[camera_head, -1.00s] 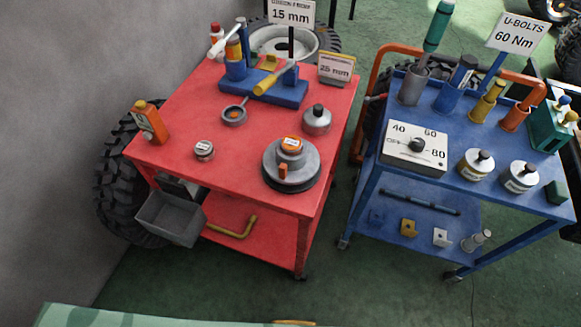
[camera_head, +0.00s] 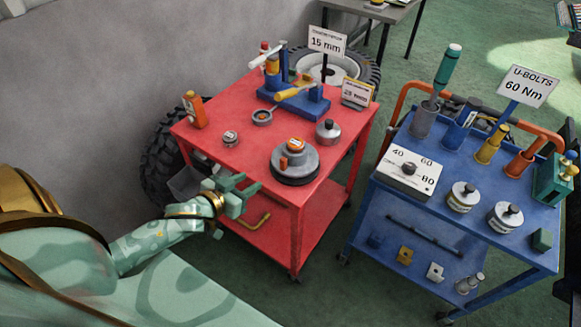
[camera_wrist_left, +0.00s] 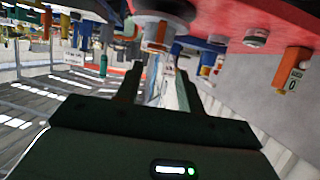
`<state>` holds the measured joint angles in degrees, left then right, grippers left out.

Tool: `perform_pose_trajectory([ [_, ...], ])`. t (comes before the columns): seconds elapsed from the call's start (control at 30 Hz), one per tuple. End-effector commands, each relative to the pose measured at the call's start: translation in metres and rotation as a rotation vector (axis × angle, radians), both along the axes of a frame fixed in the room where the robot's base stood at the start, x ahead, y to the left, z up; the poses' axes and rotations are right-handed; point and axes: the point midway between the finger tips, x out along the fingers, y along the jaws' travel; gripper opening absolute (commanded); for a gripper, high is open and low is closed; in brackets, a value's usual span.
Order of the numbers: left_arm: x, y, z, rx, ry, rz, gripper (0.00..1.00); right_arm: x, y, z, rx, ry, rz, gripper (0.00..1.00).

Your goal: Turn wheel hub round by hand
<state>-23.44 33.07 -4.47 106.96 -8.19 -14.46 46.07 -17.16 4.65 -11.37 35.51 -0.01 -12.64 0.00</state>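The wheel hub (camera_head: 309,160) is a grey stepped disc with a dark rim, an orange top and an orange tab on its side. It lies near the front edge of the red cart's top (camera_head: 240,158). My left gripper (camera_head: 254,184) is in front of that edge, left of the hub and apart from it. In the left wrist view its two fingers (camera_wrist_left: 157,85) are spread with nothing between them. My right gripper is not in view.
On the red cart stand an orange bottle (camera_head: 194,110), a small tin (camera_head: 230,138), a grey knobbed pot (camera_head: 328,131) and a blue stand (camera_head: 300,104). A blue cart (camera_head: 420,205) with tools is on the right. Green floor lies between the carts.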

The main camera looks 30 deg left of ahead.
Motion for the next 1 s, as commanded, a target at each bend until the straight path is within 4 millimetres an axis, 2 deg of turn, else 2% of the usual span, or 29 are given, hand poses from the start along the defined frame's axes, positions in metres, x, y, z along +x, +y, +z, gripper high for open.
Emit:
perform_pose_trajectory([
  [0.13, 0.020, -0.001, -0.009, -0.003, -0.002, 0.001, 0.38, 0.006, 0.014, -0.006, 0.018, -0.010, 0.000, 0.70],
  [0.4, 0.083, -0.006, -0.037, 0.001, -0.001, 0.002, 0.38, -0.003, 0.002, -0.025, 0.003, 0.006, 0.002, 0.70],
  [0.6, 0.123, -0.009, -0.054, 0.000, 0.000, 0.001, 0.38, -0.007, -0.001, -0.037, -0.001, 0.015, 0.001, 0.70],
  [0.8, 0.143, -0.011, -0.061, 0.000, 0.001, 0.001, 0.38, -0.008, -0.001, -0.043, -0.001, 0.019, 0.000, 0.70],
  [1.0, 0.147, -0.011, -0.061, 0.000, 0.001, 0.001, 0.38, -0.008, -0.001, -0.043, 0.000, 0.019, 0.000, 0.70],
])
